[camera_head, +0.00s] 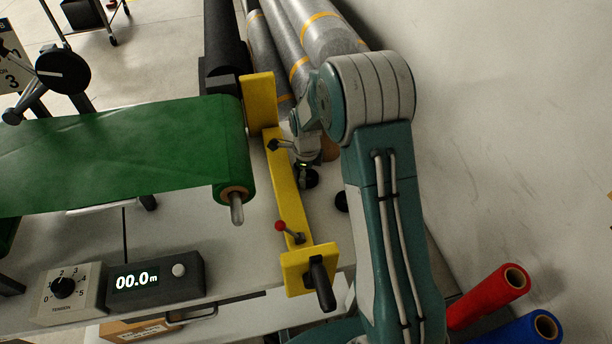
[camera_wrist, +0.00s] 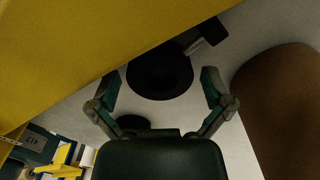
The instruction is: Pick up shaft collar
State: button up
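A dark round piece that looks like the shaft collar (camera_wrist: 160,75) lies on the pale surface in the wrist view, beyond and between my fingertips. Its bore is too dark to make out. My gripper (camera_wrist: 161,83) is open, with one finger to each side and nothing visibly held. In the head view my gripper (camera_head: 306,178) points down beside the yellow bar (camera_head: 287,190), over the bench top. There its dark fingers blend with the dark piece below, so contact cannot be told.
The yellow bar fills the wrist view's upper left. A brown rounded thing (camera_wrist: 285,110) stands close on the right. A smaller dark round thing (camera_wrist: 133,122) lies near the left finger.

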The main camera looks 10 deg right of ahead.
jog(key=c, duration=1)
jog(key=shift+r, duration=0.5)
notch_tip(320, 180, up, 2)
jog(key=shift+r, duration=0.2)
jog(key=s+a+r, duration=0.1)
jog(key=s+r, duration=0.2)
jog(key=s, duration=0.1)
jog(key=s+a+r, duration=0.1)
jog(key=s+r, duration=0.2)
jog(key=s, duration=0.2)
jog(key=s+r, duration=0.3)
jog(key=s, duration=0.1)
jog(key=shift+s+a+r, duration=0.35)
jog(key=shift+a, duration=0.05)
